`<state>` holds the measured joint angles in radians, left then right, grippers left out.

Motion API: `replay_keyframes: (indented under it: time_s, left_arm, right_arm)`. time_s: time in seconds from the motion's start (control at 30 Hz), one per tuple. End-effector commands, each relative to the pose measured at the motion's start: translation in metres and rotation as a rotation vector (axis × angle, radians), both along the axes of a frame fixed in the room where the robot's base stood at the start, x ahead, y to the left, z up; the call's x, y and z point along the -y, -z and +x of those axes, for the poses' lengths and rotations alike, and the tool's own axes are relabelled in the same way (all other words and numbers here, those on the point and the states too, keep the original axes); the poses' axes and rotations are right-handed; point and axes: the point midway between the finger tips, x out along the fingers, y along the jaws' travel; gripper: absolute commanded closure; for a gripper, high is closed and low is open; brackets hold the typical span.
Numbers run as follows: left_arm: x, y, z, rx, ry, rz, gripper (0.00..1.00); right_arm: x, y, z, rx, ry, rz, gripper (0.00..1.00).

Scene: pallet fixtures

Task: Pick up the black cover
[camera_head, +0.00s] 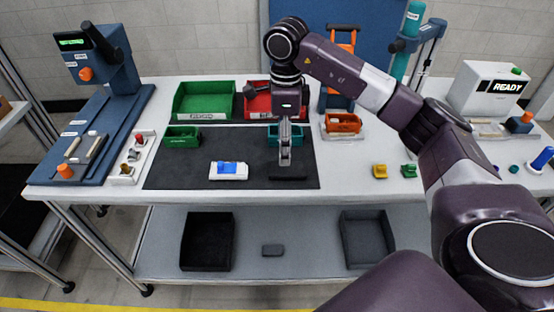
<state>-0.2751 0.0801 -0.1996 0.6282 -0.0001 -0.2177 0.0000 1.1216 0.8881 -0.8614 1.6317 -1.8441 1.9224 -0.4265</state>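A dark, low, elongated piece that looks like the black cover (289,178) lies near the front edge of the black mat (190,170). It is hard to make out against the mat. My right gripper (285,160) comes in from the right and points straight down just above and behind this piece. Its fingers look close together from here, and I cannot tell whether they are open or touching the piece. My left gripper is not in view.
A white fixture with a blue part (229,170) sits left of the gripper. A teal bin (271,140) stands close behind it, with green (182,137) and orange bins (341,126) either side. Red and larger green bins stand at the back. Small yellow and green parts lie right.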

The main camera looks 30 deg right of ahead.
Motion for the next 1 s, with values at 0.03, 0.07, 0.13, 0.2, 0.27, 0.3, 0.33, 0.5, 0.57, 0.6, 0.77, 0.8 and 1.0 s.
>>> replay_keyframes:
  time_s: [0.03,0.07,0.13,0.2,0.27,0.3,0.33,0.5,0.57,0.6,0.77,0.8,1.0]
  left_arm:
    - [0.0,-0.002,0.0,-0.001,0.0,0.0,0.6]
    - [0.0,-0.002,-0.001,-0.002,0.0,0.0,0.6]
    - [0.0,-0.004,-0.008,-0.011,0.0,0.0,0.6]
    - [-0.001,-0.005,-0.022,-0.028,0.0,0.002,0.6]
    - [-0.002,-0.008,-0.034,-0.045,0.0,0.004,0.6]
    - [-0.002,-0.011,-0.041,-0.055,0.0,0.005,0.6]
    - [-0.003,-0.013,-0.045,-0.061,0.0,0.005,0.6]
    - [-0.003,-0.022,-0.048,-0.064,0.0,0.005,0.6]
    - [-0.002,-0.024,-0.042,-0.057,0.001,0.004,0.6]
    - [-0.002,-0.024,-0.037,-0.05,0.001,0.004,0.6]
    - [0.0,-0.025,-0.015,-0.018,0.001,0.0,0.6]
    - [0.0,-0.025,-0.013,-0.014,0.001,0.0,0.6]
    - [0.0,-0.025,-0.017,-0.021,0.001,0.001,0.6]
  right_arm:
    - [0.002,0.003,-0.001,-0.006,0.002,-0.007,0.41]
    - [0.003,0.006,-0.001,-0.006,0.002,-0.008,0.41]
    - [0.002,0.015,-0.002,-0.008,0.002,-0.007,0.41]
    - [0.002,0.022,-0.002,-0.007,0.001,-0.005,0.41]
    - [0.003,0.028,-0.002,-0.007,0.001,-0.005,0.41]
    - [0.003,0.032,-0.001,-0.006,0.001,-0.004,0.41]
    - [0.004,0.036,-0.002,-0.008,0.0,-0.004,0.41]
    - [0.006,0.063,-0.001,-0.007,0.001,-0.003,0.41]
    - [0.006,0.069,-0.001,-0.004,0.0,-0.003,0.41]
    - [0.006,0.072,-0.001,-0.004,0.0,-0.002,0.41]
    - [0.006,0.076,0.0,-0.001,0.0,-0.002,0.41]
    - [0.006,0.076,0.0,-0.001,0.0,-0.002,0.41]
    - [0.006,0.076,0.0,-0.001,0.0,-0.002,0.56]
